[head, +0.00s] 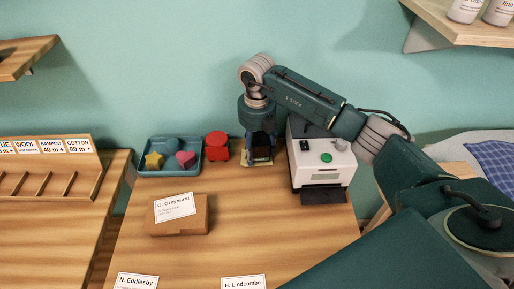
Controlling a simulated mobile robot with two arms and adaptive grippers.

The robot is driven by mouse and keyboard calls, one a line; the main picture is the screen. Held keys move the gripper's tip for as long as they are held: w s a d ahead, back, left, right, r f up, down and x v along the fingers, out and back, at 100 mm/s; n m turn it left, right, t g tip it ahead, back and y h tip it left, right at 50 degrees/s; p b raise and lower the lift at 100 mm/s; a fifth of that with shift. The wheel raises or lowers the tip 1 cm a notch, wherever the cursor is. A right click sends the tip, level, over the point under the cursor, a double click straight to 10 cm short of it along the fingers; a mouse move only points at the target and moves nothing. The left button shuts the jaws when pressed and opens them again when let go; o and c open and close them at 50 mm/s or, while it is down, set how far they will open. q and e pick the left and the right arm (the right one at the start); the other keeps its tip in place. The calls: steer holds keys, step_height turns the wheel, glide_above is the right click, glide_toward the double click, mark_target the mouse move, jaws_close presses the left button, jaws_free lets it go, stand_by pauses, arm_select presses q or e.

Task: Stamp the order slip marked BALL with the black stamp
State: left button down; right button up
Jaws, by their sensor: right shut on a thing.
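My right gripper (260,148) points down at the back of the table, between a red object and a white machine. It is shut on a dark thing that looks like the black stamp; the fingers mostly hide it. Right below it lies a small pale yellow piece (250,162), partly covered by the gripper; I cannot tell whether the dark thing touches it. No slip marked BALL can be read. My left gripper is not in view.
A blue tray (145,173) with a yellow star (154,161), a pink heart (186,159) and a teal piece stands left of the red object (217,146). The white machine (322,172) is close on the right. A brown box (178,222) labelled Greyhurst stands in front. Mid-table is clear.

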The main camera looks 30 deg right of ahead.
mark_target(257, 139)
steer(key=shift+f, duration=0.3)
steer(key=shift+s+f+b, duration=0.1)
steer(key=shift+f+b, duration=0.3)
stand_by(0.6)
steer(key=shift+p, duration=0.5)
stand_by(2.7)
steer(key=shift+r+p, duration=2.05)
steer(key=shift+r, duration=1.05)
